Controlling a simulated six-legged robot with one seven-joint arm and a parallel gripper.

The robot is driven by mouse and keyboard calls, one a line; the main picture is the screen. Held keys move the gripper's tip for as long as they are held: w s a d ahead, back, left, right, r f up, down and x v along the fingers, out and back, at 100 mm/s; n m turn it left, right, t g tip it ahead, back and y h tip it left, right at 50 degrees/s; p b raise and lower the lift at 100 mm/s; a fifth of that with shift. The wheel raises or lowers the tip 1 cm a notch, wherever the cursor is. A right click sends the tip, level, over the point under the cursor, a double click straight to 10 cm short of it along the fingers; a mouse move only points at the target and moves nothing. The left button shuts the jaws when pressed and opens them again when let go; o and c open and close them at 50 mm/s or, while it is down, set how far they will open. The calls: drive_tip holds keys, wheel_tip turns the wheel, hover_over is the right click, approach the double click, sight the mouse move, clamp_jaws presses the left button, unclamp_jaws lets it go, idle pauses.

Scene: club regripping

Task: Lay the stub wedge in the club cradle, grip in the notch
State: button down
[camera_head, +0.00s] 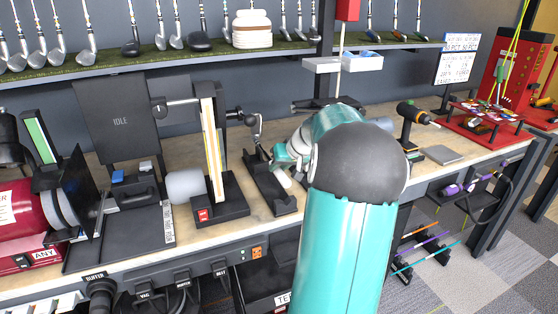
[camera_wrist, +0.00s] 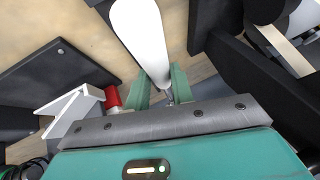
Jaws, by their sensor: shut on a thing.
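My gripper (camera_wrist: 160,88) is shut on the stub wedge (camera_wrist: 143,38); a long white part and a short metal piece of it show between the teal fingers in the wrist view. In the head view my arm hides most of my gripper, and a pale end of the wedge (camera_head: 282,178) shows beside it. The black club cradle (camera_head: 268,190) stands on the bench just left of my arm, with the wedge's pale end over or against it. I cannot tell whether they touch or whether the grip is in the notch.
A black stand with a tall upright (camera_head: 213,130) is left of the cradle. A monitor reading IDLE (camera_head: 119,120) stands farther left. A drill-like tool (camera_head: 412,115) and a grey plate (camera_head: 443,155) are at right. The wrist view shows a white bracket (camera_wrist: 68,110) and red cylinder (camera_wrist: 112,97).

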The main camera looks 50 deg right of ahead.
drive_tip(key=shift+f, duration=2.9)
drive_tip(key=c, duration=1.2)
unclamp_jaws()
drive_tip(key=shift+o, duration=0.4)
drive_tip(key=shift+f, duration=0.15)
drive_tip(key=v, duration=1.4)
drive_tip(key=shift+w+a, duration=0.1)
drive_tip(key=shift+w, duration=0.05)
